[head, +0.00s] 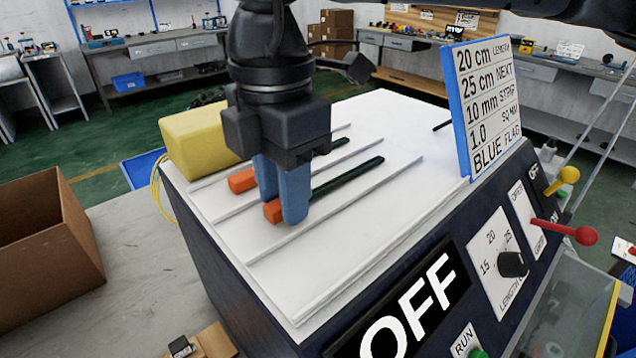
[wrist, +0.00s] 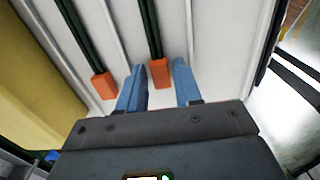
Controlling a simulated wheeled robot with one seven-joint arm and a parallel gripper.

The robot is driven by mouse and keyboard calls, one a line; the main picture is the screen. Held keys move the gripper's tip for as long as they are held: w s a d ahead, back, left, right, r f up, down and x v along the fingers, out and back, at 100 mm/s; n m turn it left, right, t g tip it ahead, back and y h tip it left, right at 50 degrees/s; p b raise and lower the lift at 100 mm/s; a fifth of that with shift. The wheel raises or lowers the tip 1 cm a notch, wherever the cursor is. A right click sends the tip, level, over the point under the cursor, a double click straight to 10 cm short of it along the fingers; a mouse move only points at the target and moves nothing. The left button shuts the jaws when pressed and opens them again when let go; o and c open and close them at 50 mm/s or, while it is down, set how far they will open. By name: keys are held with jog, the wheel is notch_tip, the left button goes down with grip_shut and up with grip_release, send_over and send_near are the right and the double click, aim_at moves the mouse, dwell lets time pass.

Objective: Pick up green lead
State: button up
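Two dark green leads with orange ends lie in lanes on the white ribbed top (head: 375,215). The nearer green lead (head: 348,178) has its orange end (head: 271,211) at my gripper (head: 281,205). The other green lead (head: 337,144) lies one lane farther back, its orange end (head: 240,181) beside the fingers. In the wrist view my gripper (wrist: 159,88) is open, its blue fingers on either side of the nearer lead's orange end (wrist: 160,73), with gaps showing. The other orange end (wrist: 103,86) is outside the left finger.
Low white ribs separate the lanes. A yellow block (head: 198,138) stands at the left edge of the top. An upright blue-edged sign (head: 487,105) stands at the right. A cardboard box (head: 45,245) is at the far left.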

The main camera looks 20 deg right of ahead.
grip_shut()
dwell(0.4)
